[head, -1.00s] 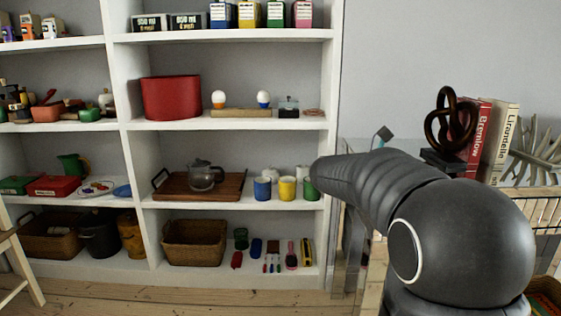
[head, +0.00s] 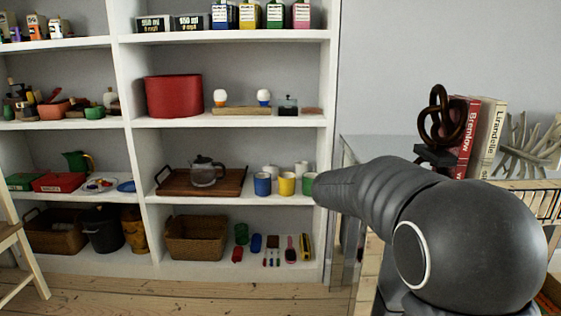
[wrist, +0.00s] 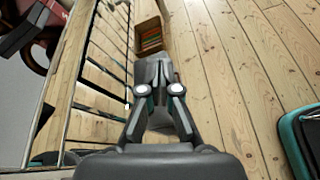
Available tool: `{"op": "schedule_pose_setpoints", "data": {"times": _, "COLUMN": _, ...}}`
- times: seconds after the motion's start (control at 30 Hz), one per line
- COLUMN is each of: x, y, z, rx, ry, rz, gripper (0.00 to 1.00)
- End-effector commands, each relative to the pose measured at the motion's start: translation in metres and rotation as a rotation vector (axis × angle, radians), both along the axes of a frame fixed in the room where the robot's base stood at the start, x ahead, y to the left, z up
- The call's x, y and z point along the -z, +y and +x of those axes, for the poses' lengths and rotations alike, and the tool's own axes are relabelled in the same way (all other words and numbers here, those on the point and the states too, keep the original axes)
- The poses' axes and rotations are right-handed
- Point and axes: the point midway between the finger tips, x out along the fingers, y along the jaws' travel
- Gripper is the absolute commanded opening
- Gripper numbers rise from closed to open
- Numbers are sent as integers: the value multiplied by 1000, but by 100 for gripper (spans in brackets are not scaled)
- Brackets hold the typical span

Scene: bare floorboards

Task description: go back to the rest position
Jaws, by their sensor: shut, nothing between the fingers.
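My gripper (wrist: 157,88) shows in the wrist view with its two fingers together and nothing between them. It hangs over the floorboards (wrist: 235,70), beside a slatted wooden piece of furniture (wrist: 92,60). In the head view my dark arm reaches across the lower right, and the gripper itself is hidden.
A white shelf unit (head: 230,121) holds a red bin (head: 173,96), a teapot (head: 205,172), cups and baskets. A glass-sided stand with books (head: 487,135) is at the right. A wooden box (wrist: 149,36) stands on the floor. A teal-edged dark object (wrist: 300,140) is at lower right. Floor between is clear.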

Motion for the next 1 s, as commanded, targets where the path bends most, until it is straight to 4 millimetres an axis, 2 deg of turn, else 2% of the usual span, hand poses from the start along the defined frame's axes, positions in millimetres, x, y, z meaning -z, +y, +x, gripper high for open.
{"op": "schedule_pose_setpoints", "data": {"times": 0.13, "x": 39, "y": 15, "z": -32, "rx": 77, "ry": -140, "rz": 215, "gripper": 0}}
{"op": "schedule_pose_setpoints", "data": {"times": 0.2, "x": 57, "y": 27, "z": -54, "rx": 142, "ry": -231, "rz": 344, "gripper": 0}}
{"op": "schedule_pose_setpoints", "data": {"times": 0.4, "x": 93, "y": 72, "z": -122, "rx": 395, "ry": -506, "rz": 709, "gripper": 0}}
{"op": "schedule_pose_setpoints", "data": {"times": 0.7, "x": 105, "y": 130, "z": -202, "rx": 739, "ry": -807, "rz": 1096, "gripper": 0}}
{"op": "schedule_pose_setpoints", "data": {"times": 0.9, "x": 101, "y": 152, "z": -245, "rx": 852, "ry": -924, "rz": 1273, "gripper": 0}}
{"op": "schedule_pose_setpoints", "data": {"times": 1.0, "x": 96, "y": 156, "z": -263, "rx": 862, "ry": -961, "rz": 1319, "gripper": 0}}
